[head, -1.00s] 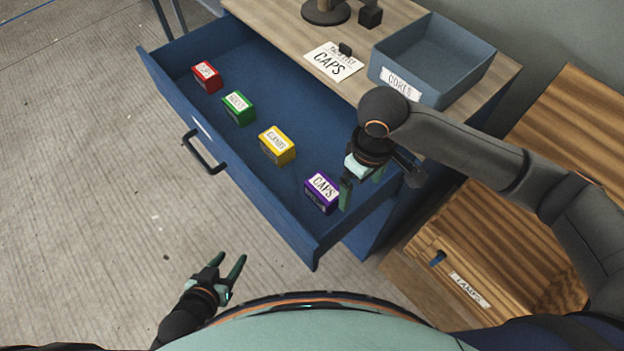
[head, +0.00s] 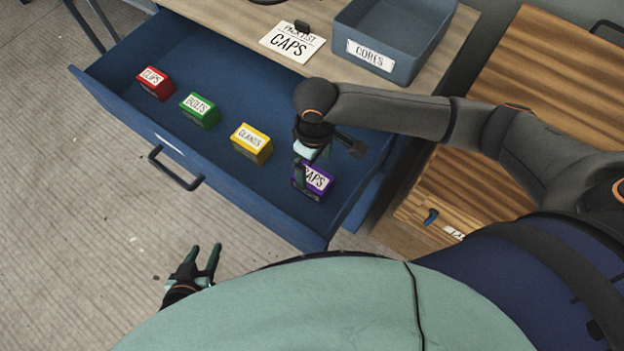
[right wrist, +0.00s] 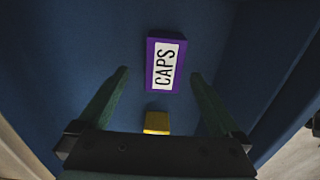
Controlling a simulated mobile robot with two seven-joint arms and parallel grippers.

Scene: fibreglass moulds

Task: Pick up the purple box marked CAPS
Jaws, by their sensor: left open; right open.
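The purple box (head: 316,181) with a white CAPS label lies at the near right end of the open blue drawer (head: 180,140). In the right wrist view the purple box (right wrist: 151,66) lies just beyond and between the two fingertips. My right gripper (head: 302,172) is open above the box and covers part of its left side in the head view; its spread fingers also show in the right wrist view (right wrist: 158,75). Nothing is between them. My left gripper (head: 205,262) is open and empty over the floor, outside the drawer.
A yellow GLANDS box (head: 252,143), a green BOLTS box (head: 200,110) and a red box (head: 155,83) lie in a row in the drawer. A card reading CAPS (head: 291,42) and a grey-blue CORES bin (head: 368,55) are on the top. A wooden cabinet (head: 490,150) stands at right.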

